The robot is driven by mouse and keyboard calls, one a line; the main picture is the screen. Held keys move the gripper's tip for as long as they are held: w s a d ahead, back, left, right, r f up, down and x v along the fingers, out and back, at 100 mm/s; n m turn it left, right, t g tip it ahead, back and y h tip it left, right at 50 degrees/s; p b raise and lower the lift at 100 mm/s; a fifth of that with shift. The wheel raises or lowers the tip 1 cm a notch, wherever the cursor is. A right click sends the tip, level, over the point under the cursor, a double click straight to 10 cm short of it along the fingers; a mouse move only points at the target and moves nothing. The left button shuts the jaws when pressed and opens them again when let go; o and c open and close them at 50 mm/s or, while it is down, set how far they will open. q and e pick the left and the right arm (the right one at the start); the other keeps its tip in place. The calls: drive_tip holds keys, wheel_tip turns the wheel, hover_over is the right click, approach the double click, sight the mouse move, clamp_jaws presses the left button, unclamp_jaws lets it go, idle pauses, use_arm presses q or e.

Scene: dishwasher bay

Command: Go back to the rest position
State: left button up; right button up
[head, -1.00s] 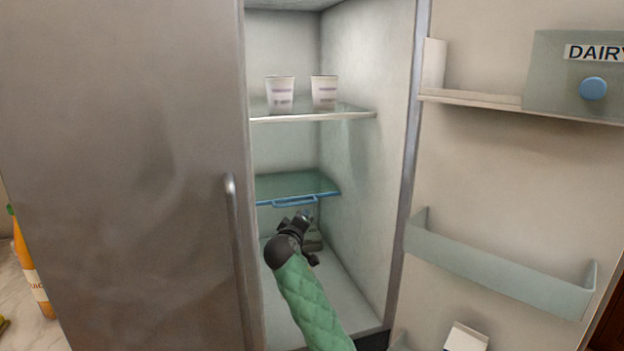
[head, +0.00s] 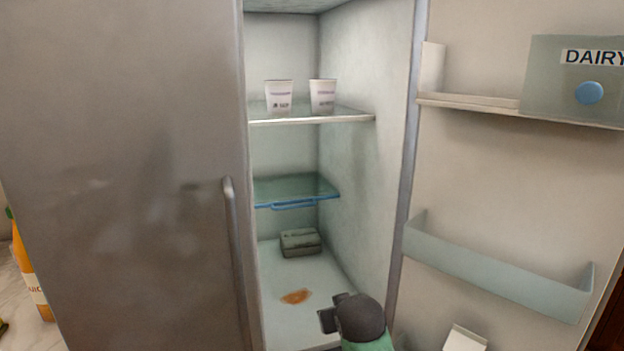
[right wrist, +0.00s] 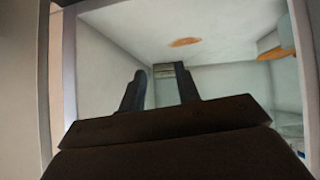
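My right gripper (head: 330,309) is at the open front of the fridge, low down, with its arm coming in from the bottom. In the right wrist view its two fingers (right wrist: 160,88) stand apart with nothing between them. Beyond them lies a grey-green box (head: 300,242), which sits at the back of the fridge floor (head: 288,325). My left gripper is in neither view.
An orange-brown spill (head: 296,297) is on the fridge floor. Two white cups (head: 279,97) stand on the upper shelf (head: 315,119). A blue-edged glass shelf (head: 295,188) is below. The open fridge door (head: 480,180) has bins at right; the closed steel door (head: 120,180) is at left.

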drive_tip(key=s+d+f+g, duration=0.2)
drive_tip(key=s+f, duration=0.6)
drive_tip(key=s, duration=0.4)
drive_tip(key=s+d+f+g, duration=0.3)
drive_tip(key=s+f, duration=0.6)
drive_tip(key=s, duration=0.4)
drive_tip(key=s+d+f+m+g, duration=0.1)
drive_tip(key=s+d+f+g, duration=0.1)
drive_tip(key=s+f, duration=0.7)
drive_tip(key=shift+s+d, duration=0.4)
drive_tip(key=shift+s, duration=1.7)
drive_tip(key=shift+a, duration=0.1)
